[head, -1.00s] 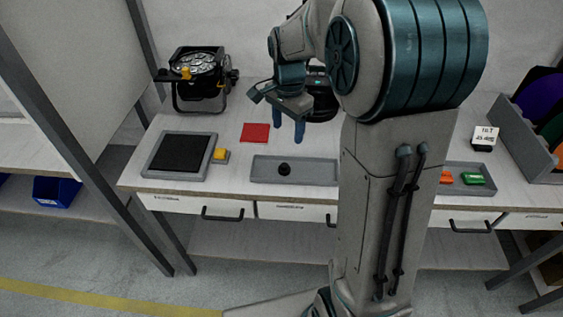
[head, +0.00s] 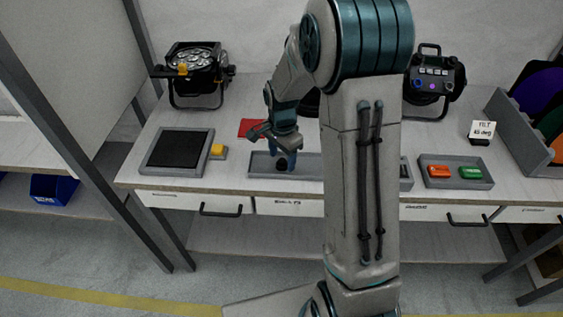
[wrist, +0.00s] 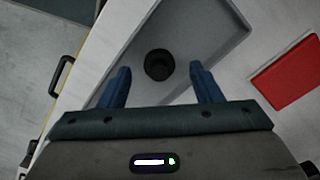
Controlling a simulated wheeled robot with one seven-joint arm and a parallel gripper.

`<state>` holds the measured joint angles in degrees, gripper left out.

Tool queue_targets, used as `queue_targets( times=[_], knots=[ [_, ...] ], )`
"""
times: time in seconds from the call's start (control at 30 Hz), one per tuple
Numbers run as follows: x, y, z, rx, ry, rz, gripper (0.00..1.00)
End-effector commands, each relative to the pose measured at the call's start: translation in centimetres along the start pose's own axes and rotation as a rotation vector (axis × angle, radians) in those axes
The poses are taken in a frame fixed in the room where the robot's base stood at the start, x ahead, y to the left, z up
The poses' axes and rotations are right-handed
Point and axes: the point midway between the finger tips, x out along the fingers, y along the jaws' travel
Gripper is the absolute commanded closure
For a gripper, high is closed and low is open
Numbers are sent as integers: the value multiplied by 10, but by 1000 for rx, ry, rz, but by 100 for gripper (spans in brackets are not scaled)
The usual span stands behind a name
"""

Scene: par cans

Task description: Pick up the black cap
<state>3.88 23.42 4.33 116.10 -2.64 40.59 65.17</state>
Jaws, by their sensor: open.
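The black cap (wrist: 159,65) is a small round black piece lying in a shallow grey tray (wrist: 205,45). In the head view the cap (head: 282,164) shows near the left end of the tray (head: 310,168). My gripper (wrist: 160,82) is open, with its two blue fingers apart and nothing between them. In the wrist view the cap lies just beyond the fingertips, roughly centred between them. In the head view my gripper (head: 279,160) is low over the tray at the cap, and a finger partly covers the cap. I cannot tell the exact height gap.
A red square (wrist: 287,74) lies beside the tray. A black pad (head: 180,150) with a yellow button (head: 217,150) is to the left. Stage lights (head: 197,72) (head: 433,82) stand behind.

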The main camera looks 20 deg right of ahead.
Motion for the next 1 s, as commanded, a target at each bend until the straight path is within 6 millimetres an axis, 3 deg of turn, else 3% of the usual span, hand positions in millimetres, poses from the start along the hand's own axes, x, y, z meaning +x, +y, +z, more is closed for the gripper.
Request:
queue_targets(
  times=[0.33, 0.5, 0.53, 1.0],
  knots=[
    [10, 0, 0, -1, 0, -1, 42],
    [10, 0, 0, -1, 0, -1, 89],
    [10, 0, 0, -1, 0, -1, 92],
    [4, 0, 0, -1, 1, -2, 93]
  ],
)
